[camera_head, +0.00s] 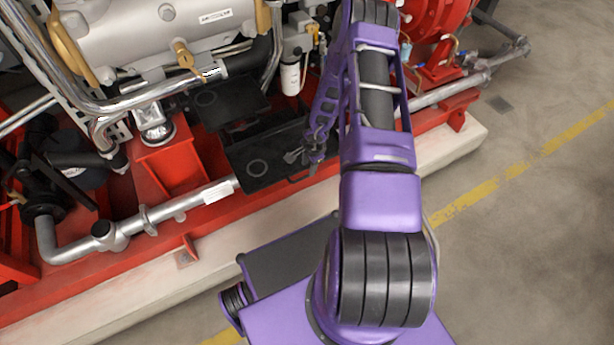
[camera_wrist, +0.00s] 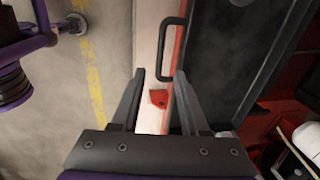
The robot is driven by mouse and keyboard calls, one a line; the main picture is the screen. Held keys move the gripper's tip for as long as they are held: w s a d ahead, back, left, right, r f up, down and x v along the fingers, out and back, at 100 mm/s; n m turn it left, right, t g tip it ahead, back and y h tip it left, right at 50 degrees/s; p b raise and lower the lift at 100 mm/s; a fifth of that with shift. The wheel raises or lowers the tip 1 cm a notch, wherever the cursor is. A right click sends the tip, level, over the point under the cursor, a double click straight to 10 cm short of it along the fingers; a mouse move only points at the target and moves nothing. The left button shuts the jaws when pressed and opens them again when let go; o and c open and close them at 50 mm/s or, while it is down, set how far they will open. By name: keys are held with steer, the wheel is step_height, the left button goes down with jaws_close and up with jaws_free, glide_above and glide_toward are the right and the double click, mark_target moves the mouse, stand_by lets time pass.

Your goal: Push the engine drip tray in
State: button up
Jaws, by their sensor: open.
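The engine drip tray (camera_head: 262,172) is a black, shallow tray under the engine, at the red base frame's near edge. In the wrist view the tray (camera_wrist: 222,60) fills the right of centre, with its black bar handle (camera_wrist: 166,45) on its left side, over the pale plinth. My gripper (camera_head: 295,157) appears over the right part of the tray in the head view and hides some of it. In the wrist view my gripper (camera_wrist: 160,76) is open and empty. The handle lies just ahead of the fingertips, right of their middle; I see no clear contact.
A silver pipe (camera_head: 190,205) runs along the red frame left of the tray. A white filter (camera_head: 290,79) hangs behind it. The pale plinth (camera_head: 105,285) borders the frame. Open floor with a yellow line (camera_head: 470,197) lies to the right.

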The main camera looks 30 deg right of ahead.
mark_target(307, 176)
steer(key=f, duration=0.3)
steer(key=w+f, duration=0.1)
steer(key=f, duration=0.1)
steer(key=shift+w+f+b, duration=0.1)
steer(key=shift+f+b, duration=0.3)
jaws_close()
stand_by(1.0)
